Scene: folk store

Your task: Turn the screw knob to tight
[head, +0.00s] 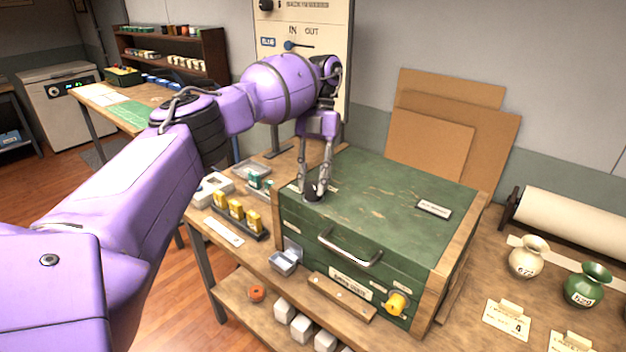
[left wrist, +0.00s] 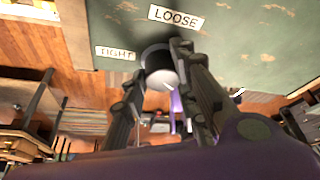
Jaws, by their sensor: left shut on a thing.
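The screw knob (head: 313,196) is a dark round knob on the top of the green box (head: 372,190), near its left front corner. In the left wrist view the knob (left wrist: 159,66) shows a dark side and a pale grey face. My left gripper (head: 317,187) points down from above and is shut on the knob, one finger on each side. A "TIGHT" label (left wrist: 115,53) and a "LOOSE" label (left wrist: 176,18) are on the green surface beside the knob. The fingers partly hide the knob, and its exact setting cannot be read. My right gripper is not in view.
White and green vases (head: 585,285) stand at right. Brown boards (head: 430,145) lean on the wall behind.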

